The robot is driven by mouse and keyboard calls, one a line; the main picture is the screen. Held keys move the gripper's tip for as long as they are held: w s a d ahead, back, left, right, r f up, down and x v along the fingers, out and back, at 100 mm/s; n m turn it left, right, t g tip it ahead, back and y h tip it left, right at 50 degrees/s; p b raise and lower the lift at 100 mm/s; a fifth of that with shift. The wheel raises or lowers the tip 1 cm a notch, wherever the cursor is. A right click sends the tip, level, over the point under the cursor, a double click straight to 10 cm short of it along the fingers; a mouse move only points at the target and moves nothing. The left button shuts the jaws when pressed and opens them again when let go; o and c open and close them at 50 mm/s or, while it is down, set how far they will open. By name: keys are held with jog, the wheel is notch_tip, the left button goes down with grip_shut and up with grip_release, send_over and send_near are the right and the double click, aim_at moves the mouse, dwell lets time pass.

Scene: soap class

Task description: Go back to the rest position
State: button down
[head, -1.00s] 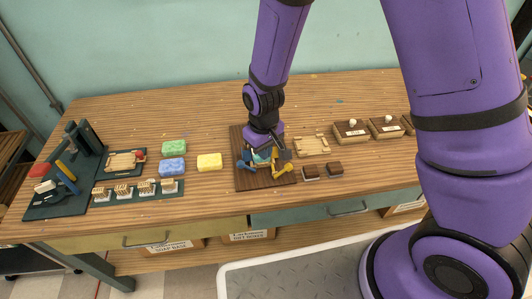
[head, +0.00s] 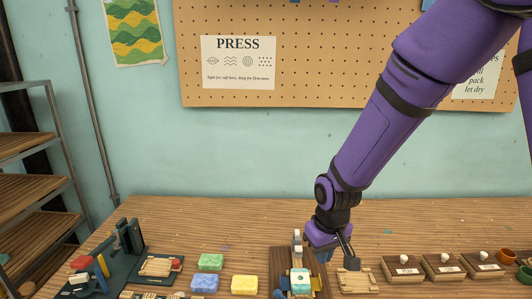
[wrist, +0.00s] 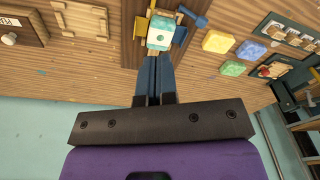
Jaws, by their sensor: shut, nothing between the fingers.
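My gripper (wrist: 154,82) is shut and empty; its two dark fingers lie together in the wrist view. In the head view its purple body (head: 322,236) is low over the table, just behind a dark wooden board. A teal-and-white soap block (head: 300,281) sits on that board, between small coloured clamp-like parts. The soap also shows in the wrist view (wrist: 160,35), just beyond the fingertips. I cannot tell how high the fingertips are above the table. The front of the board is cut off in the head view.
Green (head: 210,262), blue (head: 204,282) and yellow (head: 244,285) blocks lie to the left. A dark stand (head: 126,248) is further left. A pale wooden tray (head: 357,281) and several knobbed boxes (head: 405,270) are to the right. The wall with a pegboard (head: 330,60) is behind.

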jog(key=s+d+r+m+t, duration=0.1)
jog(key=s+d+r, duration=0.2)
jog(key=d+r, duration=0.35)
jog(key=s+d+r+m+t, duration=0.1)
jog(key=s+d+r, duration=0.2)
jog(key=r, duration=0.7)
jog(key=s+d+r+m+t, duration=0.1)
jog(key=s+d+r, duration=0.2)
jog(key=s, duration=0.3)
jog(key=s+d+r+m+t, duration=0.1)
jog(key=s+d+r, duration=0.3)
jog(key=s+r, duration=0.2)
jog(key=shift+s+m+h, duration=0.3)
jog(key=shift+s, duration=0.25)
